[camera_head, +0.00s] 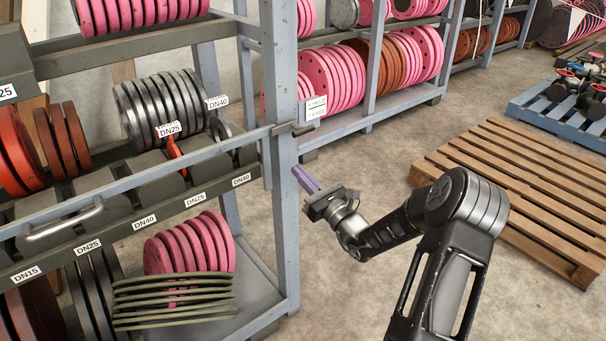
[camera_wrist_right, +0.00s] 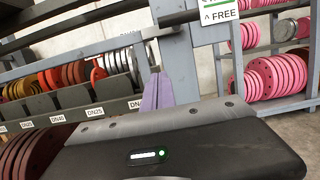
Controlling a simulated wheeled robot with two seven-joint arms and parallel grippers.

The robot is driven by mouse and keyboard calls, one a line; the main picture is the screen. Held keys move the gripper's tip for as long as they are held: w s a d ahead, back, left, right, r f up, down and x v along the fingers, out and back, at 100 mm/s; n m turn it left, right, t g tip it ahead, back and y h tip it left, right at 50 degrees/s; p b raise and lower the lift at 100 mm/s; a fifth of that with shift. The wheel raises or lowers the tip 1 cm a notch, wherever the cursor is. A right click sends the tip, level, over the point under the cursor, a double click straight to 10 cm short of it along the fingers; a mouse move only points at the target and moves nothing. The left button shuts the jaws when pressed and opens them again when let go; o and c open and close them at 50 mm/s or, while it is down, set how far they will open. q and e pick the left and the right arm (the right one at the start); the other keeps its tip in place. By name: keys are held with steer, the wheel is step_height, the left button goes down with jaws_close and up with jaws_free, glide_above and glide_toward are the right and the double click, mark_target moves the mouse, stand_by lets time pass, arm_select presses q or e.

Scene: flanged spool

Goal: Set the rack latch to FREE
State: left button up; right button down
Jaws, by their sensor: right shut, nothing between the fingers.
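The rack latch (camera_head: 303,129) is a small dark metal piece at the right end of the grey bar, on the rack's front post. Its exact setting is hard to tell. A white sign (camera_head: 316,108) with HELD and FREE lines is beside it; in the right wrist view the sign (camera_wrist_right: 219,13) shows FREE with an upward arrow. My right gripper (camera_head: 305,178) has purple fingers, shut and empty, just right of the post and below the latch, apart from it. Its fingers also show in the right wrist view (camera_wrist_right: 157,92). My left gripper is not in view.
The grey rack post (camera_head: 282,200) stands close left of my right gripper. A bar with a handle (camera_head: 64,221) crosses the rack front before the shelved flanges. A wooden pallet (camera_head: 520,185) lies on the floor at right. Pink flanges (camera_head: 330,80) fill the rack behind.

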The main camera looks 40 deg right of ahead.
steer(key=x, duration=0.7)
steer(key=shift+w+r+p, duration=0.15)
steer(key=shift+r+p, duration=0.3)
steer(key=shift+r, duration=1.55)
